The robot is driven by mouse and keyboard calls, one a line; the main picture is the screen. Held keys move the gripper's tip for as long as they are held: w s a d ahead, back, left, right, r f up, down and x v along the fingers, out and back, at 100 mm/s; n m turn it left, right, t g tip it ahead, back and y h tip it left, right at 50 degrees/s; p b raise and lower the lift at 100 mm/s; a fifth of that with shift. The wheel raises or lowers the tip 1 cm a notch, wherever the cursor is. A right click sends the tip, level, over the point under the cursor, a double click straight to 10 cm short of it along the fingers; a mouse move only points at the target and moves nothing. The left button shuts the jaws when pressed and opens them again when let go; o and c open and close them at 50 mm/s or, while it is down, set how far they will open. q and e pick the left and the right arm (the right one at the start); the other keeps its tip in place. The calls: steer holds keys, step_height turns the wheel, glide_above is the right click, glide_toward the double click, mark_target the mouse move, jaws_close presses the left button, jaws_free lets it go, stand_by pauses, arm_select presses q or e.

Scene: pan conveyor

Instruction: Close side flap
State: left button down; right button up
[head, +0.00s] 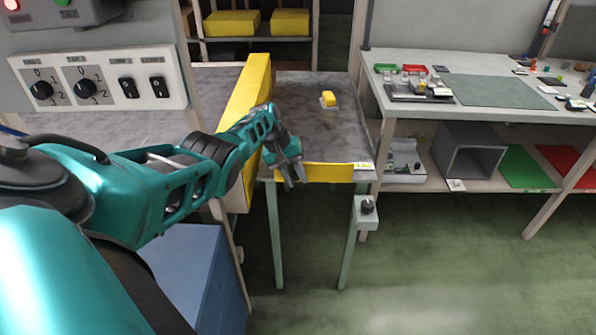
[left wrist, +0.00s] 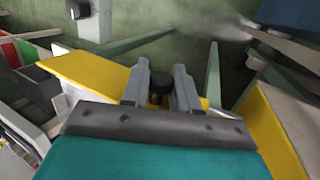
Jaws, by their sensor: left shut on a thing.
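A tall yellow panel (head: 247,115) stands along the left side of the grey-topped table (head: 300,110). A lower yellow flap (head: 328,173) runs along the table's front edge. In the left wrist view, the front flap (left wrist: 95,78) is at the left and the tall panel (left wrist: 268,125) at the right. My left gripper (head: 291,176) is at the left end of the front flap, near the tall panel. In the left wrist view its fingers (left wrist: 160,92) are shut on a dark round knob (left wrist: 159,82). What the knob is fixed to is hidden. My right gripper is out of view.
A control box with a knob (head: 367,207) is on the front right leg. A switch panel (head: 100,80) and a blue box (head: 195,275) are at the left. A workbench (head: 470,112) stands at the right.

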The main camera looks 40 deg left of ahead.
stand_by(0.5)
arm_select(q)
steer(key=c, duration=0.9)
jaws_free()
steer(key=p+v, duration=0.3)
steer(key=v, duration=0.3)
steer(key=shift+a+r, duration=0.2)
steer(key=shift+r, duration=0.15)
steer(key=v, duration=0.6)
